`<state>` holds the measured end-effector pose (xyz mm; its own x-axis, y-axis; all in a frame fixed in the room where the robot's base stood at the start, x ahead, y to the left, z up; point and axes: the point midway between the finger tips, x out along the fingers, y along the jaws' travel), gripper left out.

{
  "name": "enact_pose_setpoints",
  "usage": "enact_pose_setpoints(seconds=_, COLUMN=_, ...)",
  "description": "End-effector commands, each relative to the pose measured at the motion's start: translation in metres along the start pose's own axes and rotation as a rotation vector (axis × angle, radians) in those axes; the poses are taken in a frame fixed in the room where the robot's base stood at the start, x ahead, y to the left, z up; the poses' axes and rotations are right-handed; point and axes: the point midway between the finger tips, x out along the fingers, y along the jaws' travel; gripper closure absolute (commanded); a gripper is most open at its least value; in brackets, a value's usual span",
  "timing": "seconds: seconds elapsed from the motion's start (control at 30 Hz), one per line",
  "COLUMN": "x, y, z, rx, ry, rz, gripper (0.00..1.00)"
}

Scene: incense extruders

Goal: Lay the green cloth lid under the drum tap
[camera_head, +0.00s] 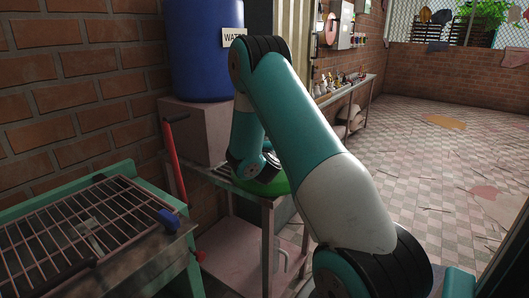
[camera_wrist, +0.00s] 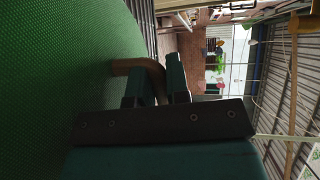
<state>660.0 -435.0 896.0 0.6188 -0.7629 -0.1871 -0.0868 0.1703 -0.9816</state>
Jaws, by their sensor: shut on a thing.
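The green cloth lid (camera_head: 277,186) shows in the head view as a green edge just below my wrist, over the metal table. In the wrist view the lid (camera_wrist: 60,80) is a large woven green surface filling the left side. My gripper (camera_wrist: 158,79) is shut on a brown curved handle (camera_wrist: 128,65) at the lid's surface. The blue drum (camera_head: 205,55), labelled WATER, stands on a block behind and left of my wrist. Its tap is not visible; my arm covers the area in front of it. Whether the lid touches the table cannot be told.
The pinkish block (camera_head: 190,128) under the drum sits on the metal table (camera_head: 228,184). A teal-framed grill rack (camera_head: 80,235) with a blue knob is at left, with a red bar (camera_head: 173,160) beside it. The tiled floor (camera_head: 440,170) is open at right.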

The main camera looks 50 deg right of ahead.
Motion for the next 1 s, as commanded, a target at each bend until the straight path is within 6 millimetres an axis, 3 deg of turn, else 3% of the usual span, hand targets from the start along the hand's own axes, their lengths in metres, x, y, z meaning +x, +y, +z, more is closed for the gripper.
enact_pose_setpoints(seconds=0.07, x=0.001, y=0.003, z=0.0, rx=0.001, ry=0.0, rz=0.0, gripper=1.0)
enact_pose_setpoints(seconds=0.1, x=0.001, y=0.003, z=0.0, rx=0.001, ry=0.0, rz=0.0, gripper=0.82)
enact_pose_setpoints(seconds=0.2, x=0.0, y=0.002, z=0.0, rx=0.001, ry=0.0, rz=0.001, gripper=0.59)
enact_pose_setpoints(seconds=0.6, x=-0.003, y=0.0, z=0.0, rx=-0.001, ry=-0.001, rz=0.002, gripper=0.59)
enact_pose_setpoints(seconds=1.0, x=-0.086, y=0.006, z=0.001, rx=0.0, ry=-0.005, rz=0.0, gripper=0.59)
